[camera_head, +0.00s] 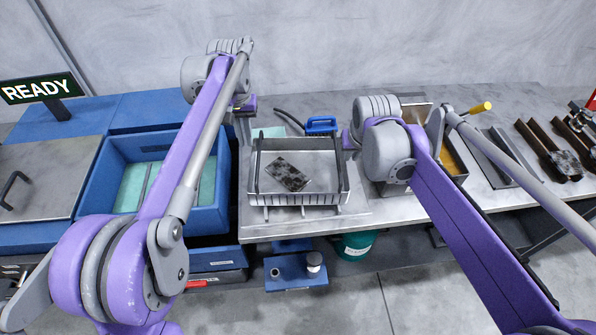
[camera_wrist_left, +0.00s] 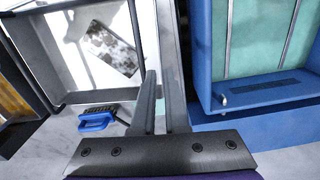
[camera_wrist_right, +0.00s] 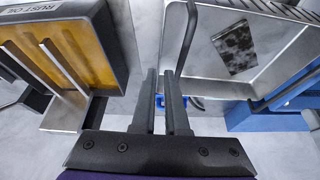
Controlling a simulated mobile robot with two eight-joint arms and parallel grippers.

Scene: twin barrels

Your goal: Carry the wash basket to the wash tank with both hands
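The wash basket (camera_head: 300,197) is a grey metal tray with a slotted front and a dark handle at each side. It stands on the bench with a speckled dark plate (camera_head: 288,174) inside. The blue open tank (camera_head: 205,219) with pale green inside, seemingly the wash tank, is to its left. My left gripper (camera_head: 243,118) is at the basket's left side; in its wrist view the fingers (camera_wrist_left: 160,95) are apart beside the basket wall. My right gripper (camera_head: 350,141) is at the right side; its fingers (camera_wrist_right: 160,98) are slightly apart, close beside the black handle (camera_wrist_right: 191,35). No grip on either handle shows.
A metal lid (camera_head: 45,178) with a handle lies left of the tank. A blue-handled tool (camera_head: 321,124) is behind the basket. A yellow-lined "RUST OIL" container (camera_wrist_right: 88,45) stands to the right. Metal channels (camera_head: 548,148) lie further right. A green bucket (camera_head: 357,245) is below the bench.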

